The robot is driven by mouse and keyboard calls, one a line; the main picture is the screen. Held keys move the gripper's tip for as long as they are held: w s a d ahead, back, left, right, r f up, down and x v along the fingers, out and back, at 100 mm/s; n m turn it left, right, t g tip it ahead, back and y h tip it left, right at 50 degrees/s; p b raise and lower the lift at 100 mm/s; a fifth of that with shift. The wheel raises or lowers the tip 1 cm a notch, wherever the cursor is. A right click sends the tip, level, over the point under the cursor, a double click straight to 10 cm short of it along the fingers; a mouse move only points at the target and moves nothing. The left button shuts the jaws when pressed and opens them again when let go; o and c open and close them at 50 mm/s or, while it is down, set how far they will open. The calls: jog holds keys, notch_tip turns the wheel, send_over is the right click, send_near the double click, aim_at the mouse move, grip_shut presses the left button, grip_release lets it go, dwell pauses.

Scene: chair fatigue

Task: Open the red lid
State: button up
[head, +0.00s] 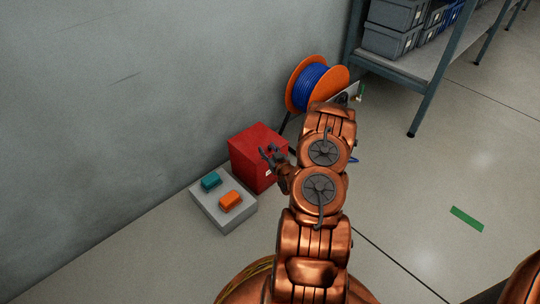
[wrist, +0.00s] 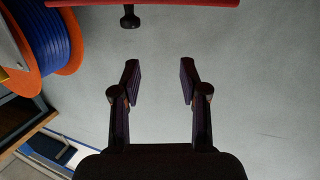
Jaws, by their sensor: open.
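A red box (head: 255,139) stands on the floor by the grey wall, and its red top looks closed in the head view. My gripper (head: 270,152) is in front of the box in that view and hides part of its top and front. In the wrist view a red edge (wrist: 195,3) runs along the top of the picture, with a dark knob (wrist: 130,20) sticking out from it. My gripper (wrist: 160,80) is open there, its two fingers apart with only the grey wall showing between them. The knob is beyond the fingertips, apart from them.
A grey block with a teal piece (head: 211,181) and an orange piece (head: 230,201) lies left of the box. An orange reel of blue cable (head: 312,78) stands behind it, also in the wrist view (wrist: 45,40). A shelf with grey bins (head: 390,40) is at the back right.

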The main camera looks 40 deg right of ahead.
jog(key=s+d+f+m+h+b, duration=0.1)
jog(key=s+d+f+h+b, duration=0.1)
jog(key=s+f, duration=0.15)
jog(key=shift+t, duration=0.4)
jog(key=shift+a+b+x, duration=0.1)
jog(key=shift+b+x, duration=0.75)
jog(key=shift+x, duration=1.05)
jog(key=shift+a+b+x, duration=0.15)
jog(key=shift+b+x, duration=0.7)
jog(key=shift+x, duration=1.1)
jog(key=shift+w+f, duration=0.1)
jog(key=shift+f, duration=0.1)
grip_shut()
